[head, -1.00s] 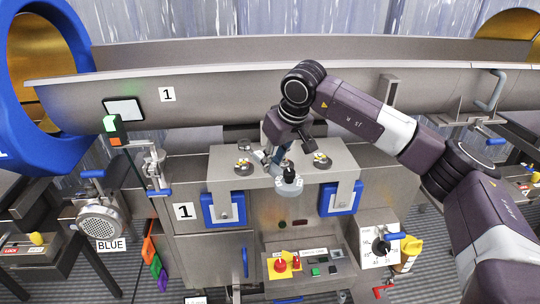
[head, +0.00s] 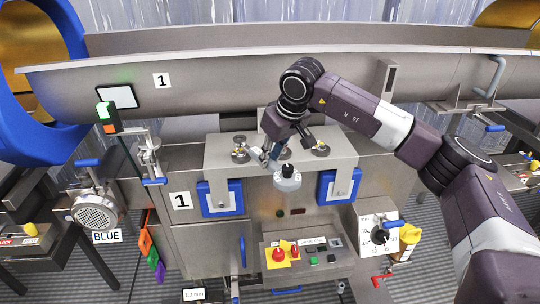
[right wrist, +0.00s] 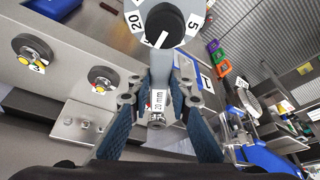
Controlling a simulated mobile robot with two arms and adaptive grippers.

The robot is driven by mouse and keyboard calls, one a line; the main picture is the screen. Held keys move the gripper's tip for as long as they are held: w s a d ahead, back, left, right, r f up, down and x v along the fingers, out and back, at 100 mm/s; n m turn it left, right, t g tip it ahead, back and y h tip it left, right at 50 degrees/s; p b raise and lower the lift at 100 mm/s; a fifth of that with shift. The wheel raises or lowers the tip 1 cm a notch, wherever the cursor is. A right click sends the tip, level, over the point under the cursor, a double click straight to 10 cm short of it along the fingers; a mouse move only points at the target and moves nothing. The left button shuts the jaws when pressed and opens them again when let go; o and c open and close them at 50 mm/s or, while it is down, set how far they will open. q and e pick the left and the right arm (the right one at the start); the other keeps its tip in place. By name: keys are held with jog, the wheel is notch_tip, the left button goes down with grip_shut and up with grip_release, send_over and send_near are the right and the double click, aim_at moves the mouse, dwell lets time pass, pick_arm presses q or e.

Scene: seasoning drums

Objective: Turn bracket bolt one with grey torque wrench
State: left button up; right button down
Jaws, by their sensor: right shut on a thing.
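My right gripper (head: 270,153) is shut on the grey torque wrench and holds it over the bracket (head: 221,158). The wrench's round grey head with a black knob (head: 287,177) shows near the bracket's front edge. In the right wrist view the numbered dial (right wrist: 163,22) is at the top, and a "20 mm" label (right wrist: 158,104) sits between the fingers (right wrist: 158,95). Bolts with yellow marks are on the bracket, one at left (head: 240,154) and one at right (head: 320,151). Another round fitting is partly hidden behind the gripper. I cannot tell which is bolt one. My left gripper is out of view.
A long grey trough (head: 230,72) runs behind the bracket. Two blue-framed plates (head: 206,200) hang at its front. Below are a control panel with a red button (head: 279,255) and a dial box (head: 366,220). Free floor shows at the right.

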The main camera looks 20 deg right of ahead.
jog(key=shift+f+b, duration=0.95)
jog(key=shift+f, duration=0.8)
jog(key=w+a+m+h, duration=0.1)
jog(key=a+m+h, duration=0.2)
jog(key=a+m, duration=0.6)
jog(key=shift+w+a+p, duration=0.35)
jog(key=shift+a, duration=0.8)
notch_tip(320, 180, up, 6)
jog(key=p, duration=0.3)
dwell(0.8)
